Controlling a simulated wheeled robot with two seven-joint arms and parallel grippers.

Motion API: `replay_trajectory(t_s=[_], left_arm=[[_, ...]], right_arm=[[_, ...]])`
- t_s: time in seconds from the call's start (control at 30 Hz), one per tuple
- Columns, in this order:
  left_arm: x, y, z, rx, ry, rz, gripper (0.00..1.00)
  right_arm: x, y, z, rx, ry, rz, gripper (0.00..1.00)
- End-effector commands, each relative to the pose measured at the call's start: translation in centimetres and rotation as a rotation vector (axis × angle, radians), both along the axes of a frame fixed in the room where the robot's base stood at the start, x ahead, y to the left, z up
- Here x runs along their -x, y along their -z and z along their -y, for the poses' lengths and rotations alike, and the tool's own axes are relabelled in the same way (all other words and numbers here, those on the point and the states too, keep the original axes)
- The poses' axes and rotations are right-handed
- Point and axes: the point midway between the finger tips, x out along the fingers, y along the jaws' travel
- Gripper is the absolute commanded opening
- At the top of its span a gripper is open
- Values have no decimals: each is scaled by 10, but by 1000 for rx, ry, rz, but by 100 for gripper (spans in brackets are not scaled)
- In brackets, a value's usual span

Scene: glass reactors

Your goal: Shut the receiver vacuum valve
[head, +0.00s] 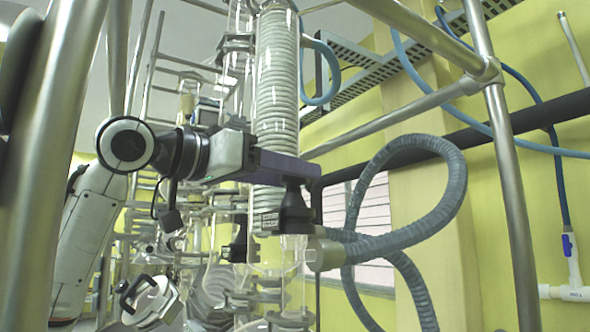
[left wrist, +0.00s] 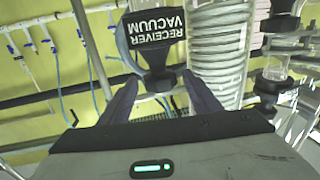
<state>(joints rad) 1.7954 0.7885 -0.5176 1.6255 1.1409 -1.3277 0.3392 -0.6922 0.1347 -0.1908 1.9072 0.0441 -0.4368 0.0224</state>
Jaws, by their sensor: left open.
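The receiver vacuum valve has a black flared knob (left wrist: 159,80) and a black label (left wrist: 154,38) reading "RECEIVER VACUUM", which appears upside down in the left wrist view. In the head view the black valve (head: 294,215) sits on top of a clear glass piece, just below the end of my left gripper (head: 300,178). My left gripper also shows in the left wrist view (left wrist: 160,82), open, with one finger on each side of the knob. I cannot tell whether the fingers touch it. My right gripper is not in view.
A ribbed grey hose (head: 452,190) loops to the right of the valve. A coiled glass column (head: 277,80) stands behind my gripper. Steel frame posts (head: 512,200) stand at the right and left. Blue tubes and a white wall pipe (head: 568,292) are further right.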

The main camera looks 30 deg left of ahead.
Motion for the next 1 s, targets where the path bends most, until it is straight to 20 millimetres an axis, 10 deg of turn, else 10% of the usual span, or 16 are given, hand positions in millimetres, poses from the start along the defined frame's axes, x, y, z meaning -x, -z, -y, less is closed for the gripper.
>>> replay_trajectory(t_s=[0.47, 0.7, 1.0], left_arm=[[-17, 1, 6, 0, 0, 0, 57], [-17, 0, 6, 1, -1, 0, 19], [-17, 0, 6, 3, 33, -1, 16]], right_arm=[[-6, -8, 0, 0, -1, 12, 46], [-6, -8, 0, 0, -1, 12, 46], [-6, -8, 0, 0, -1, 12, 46]])
